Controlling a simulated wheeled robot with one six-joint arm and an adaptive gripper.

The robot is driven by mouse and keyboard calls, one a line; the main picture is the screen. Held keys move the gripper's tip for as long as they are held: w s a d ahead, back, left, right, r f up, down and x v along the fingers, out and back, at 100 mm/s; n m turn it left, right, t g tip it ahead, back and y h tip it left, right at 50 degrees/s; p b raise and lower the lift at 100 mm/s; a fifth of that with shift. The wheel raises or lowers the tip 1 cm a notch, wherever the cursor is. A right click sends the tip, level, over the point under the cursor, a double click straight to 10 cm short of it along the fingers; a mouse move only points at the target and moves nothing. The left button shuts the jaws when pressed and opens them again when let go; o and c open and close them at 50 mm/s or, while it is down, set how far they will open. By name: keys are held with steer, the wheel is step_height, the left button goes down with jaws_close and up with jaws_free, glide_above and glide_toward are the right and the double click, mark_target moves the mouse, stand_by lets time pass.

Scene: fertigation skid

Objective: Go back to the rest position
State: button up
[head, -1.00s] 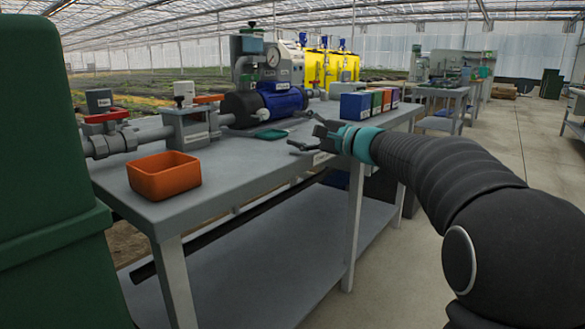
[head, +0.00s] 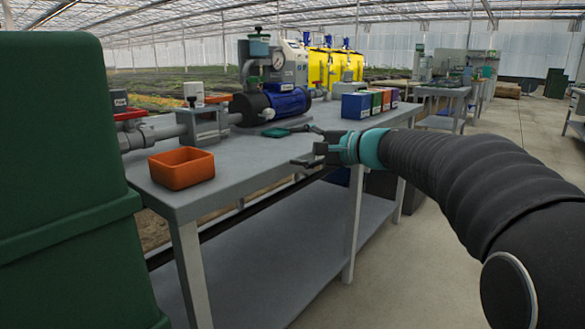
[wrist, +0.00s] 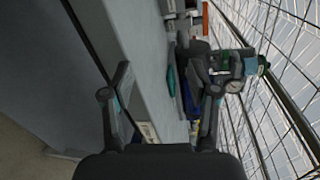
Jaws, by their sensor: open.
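My gripper (head: 308,147) is at the front edge of the grey workbench (head: 235,165) in the head view, reaching in from the right. Its fingers are spread, and nothing shows between them. In the wrist view my gripper (wrist: 160,105) is also open, with the bench front and top behind the fingers. I cannot tell if a finger touches the bench.
An orange bin (head: 181,169) stands near the bench's left corner. A blue pump (head: 272,104) and pipework stand behind. Several coloured boxes (head: 356,106) stand near the gripper. A large green container (head: 60,180) fills the left. Floor (head: 505,130) at the right is clear.

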steer(key=s+d+f+n+g+h+p, duration=0.1)
steer(key=s+d+f+n+h+p, duration=0.2)
steer(key=s, duration=0.9)
steer(key=s+d+f+n+g+h+p, duration=0.1)
steer(key=s+d+f+n+h+p, duration=0.2)
steer(key=s, duration=0.9)
steer(key=s+d+f+n+g+h+p, duration=0.2)
steer(key=s+d+f+h, duration=0.5)
steer(key=s, duration=0.4)
steer(key=shift+s+d+f+n+p, duration=0.4)
steer(key=shift+d+f+n+p, duration=0.1)
steer(key=shift+f+n, duration=0.25)
